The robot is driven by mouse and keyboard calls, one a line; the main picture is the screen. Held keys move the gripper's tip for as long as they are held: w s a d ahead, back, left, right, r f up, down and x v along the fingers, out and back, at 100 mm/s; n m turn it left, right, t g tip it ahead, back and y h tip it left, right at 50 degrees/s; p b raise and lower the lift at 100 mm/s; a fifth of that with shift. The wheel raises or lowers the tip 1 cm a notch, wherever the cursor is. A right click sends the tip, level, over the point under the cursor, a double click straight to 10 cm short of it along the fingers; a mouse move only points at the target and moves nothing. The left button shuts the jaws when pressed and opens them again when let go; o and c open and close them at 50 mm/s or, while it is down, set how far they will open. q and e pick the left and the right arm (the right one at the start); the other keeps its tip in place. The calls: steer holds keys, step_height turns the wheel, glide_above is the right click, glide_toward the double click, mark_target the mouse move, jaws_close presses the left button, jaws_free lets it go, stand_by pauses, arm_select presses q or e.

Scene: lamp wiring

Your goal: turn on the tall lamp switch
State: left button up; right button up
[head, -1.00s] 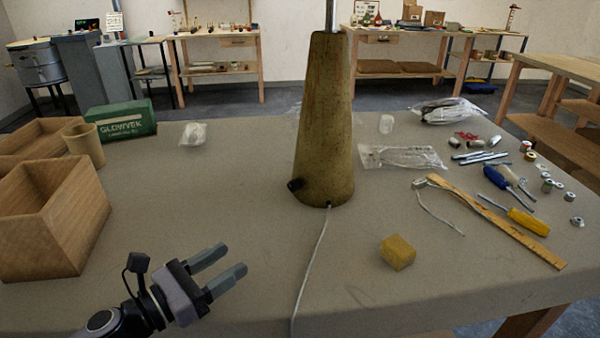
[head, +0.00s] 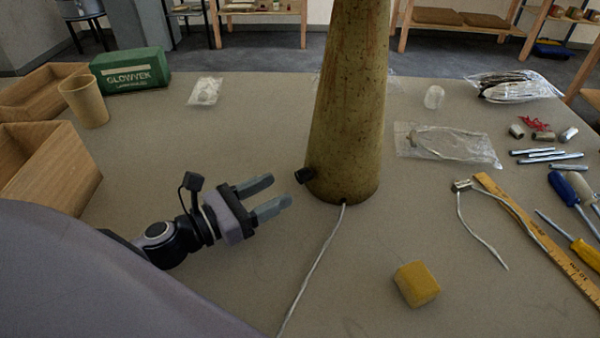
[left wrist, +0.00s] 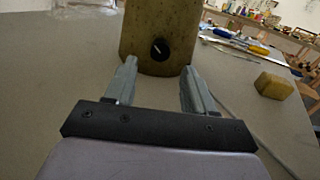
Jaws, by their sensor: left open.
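The tall lamp's tapered, mottled yellow-brown body (head: 347,110) stands upright on the table; its top is out of the head view. A small black switch knob (head: 304,175) sticks out low on its left side. In the left wrist view the knob (left wrist: 159,49) faces the camera with a pale line on it. My left gripper (head: 281,191) is open and empty, just left of the knob and apart from it. In the left wrist view its two fingers (left wrist: 157,80) point at the lamp base, with the knob between them and farther off. My right gripper is not in view.
A white cord (head: 312,264) runs from the lamp base to the table's front. A yellow block (head: 416,284) lies right of it. A ruler (head: 540,228), screwdrivers and small parts lie at right. Wooden boxes (head: 45,170), a cup (head: 84,101) and a green box (head: 131,71) stand at left.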

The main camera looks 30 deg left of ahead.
mark_target(299, 179)
arm_select(q)
steer(key=shift+p+x, duration=0.5)
steer(key=shift+x, duration=2.55)
jaws_close()
